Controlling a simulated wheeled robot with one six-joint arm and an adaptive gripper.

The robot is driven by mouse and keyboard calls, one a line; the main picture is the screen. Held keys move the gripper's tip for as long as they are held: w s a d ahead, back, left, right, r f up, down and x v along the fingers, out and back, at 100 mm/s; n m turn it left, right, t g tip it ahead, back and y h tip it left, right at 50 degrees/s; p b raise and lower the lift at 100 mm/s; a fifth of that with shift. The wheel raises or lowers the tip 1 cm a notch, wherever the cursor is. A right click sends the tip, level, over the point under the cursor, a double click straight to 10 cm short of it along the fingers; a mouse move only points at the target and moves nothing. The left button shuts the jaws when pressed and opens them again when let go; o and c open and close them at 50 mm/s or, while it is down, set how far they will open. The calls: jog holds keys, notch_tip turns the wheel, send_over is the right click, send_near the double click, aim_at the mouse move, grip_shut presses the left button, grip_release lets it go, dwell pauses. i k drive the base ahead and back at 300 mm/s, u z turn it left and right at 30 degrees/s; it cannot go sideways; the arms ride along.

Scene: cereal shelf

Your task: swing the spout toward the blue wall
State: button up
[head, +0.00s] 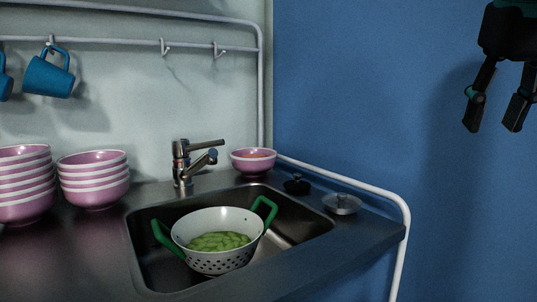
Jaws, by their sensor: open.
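A metal tap (182,165) stands upright at the back edge of the sink, left of the blue wall (365,90). Two arms reach right from its body: an upper bar, which looks like the lever, and a lower one with a blue-grey end, which looks like the spout (204,160). The spout hangs over the back of the basin. My gripper (494,121) is at the upper right, in front of the blue wall, fingers pointing down and apart. It is empty, well to the right of the tap and touching nothing.
A white colander (213,258) with green handles and green pods sits in the sink (290,249). A pink bowl (253,163) stands right of the tap. Pink bowl stacks (94,182) are left. A white rail (350,185) edges the counter. Blue mugs (49,76) hang above.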

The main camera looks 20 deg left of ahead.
aim_at(210, 157)
jog(key=u, duration=0.9)
jog(key=i, duration=0.85)
jog(key=u, duration=0.8)
